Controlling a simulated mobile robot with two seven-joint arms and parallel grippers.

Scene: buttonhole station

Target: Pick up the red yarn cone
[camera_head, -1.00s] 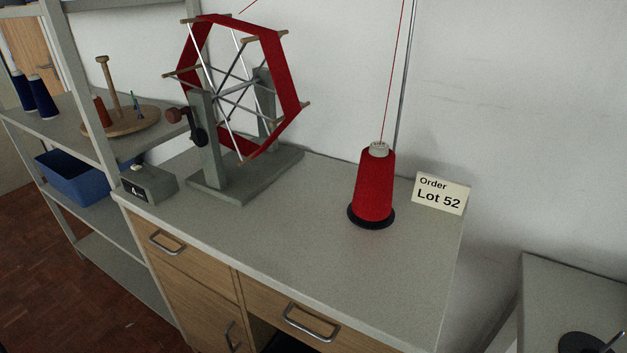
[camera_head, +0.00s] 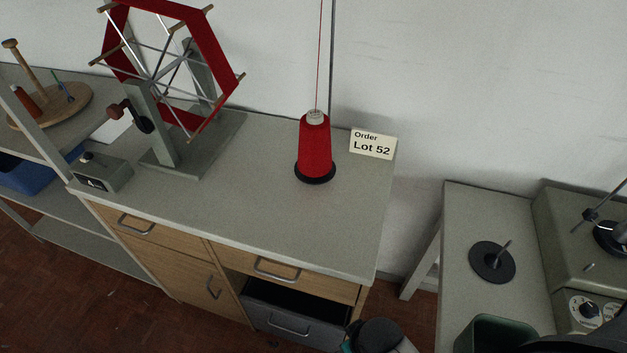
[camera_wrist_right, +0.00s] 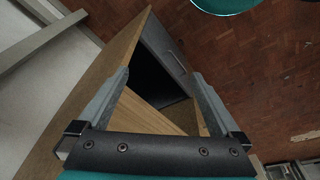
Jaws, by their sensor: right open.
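The red yarn cone (camera_head: 315,147) stands upright on a black round base on the grey worktop, near the wall, in the head view. A thin red thread runs up from its pale top. My right gripper (camera_wrist_right: 163,88) shows in the right wrist view with its two fingers apart and nothing between them. It points down past the wooden cabinet's edge, and the cone is not in that view. My left gripper is not in view.
A skein winder (camera_head: 165,85) with red yarn stands left of the cone. An order card (camera_head: 372,143) stands to its right. The worktop (camera_head: 285,220) in front is clear. An open grey drawer (camera_head: 295,314) juts below. A second table (camera_head: 465,225) stands right, past a gap.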

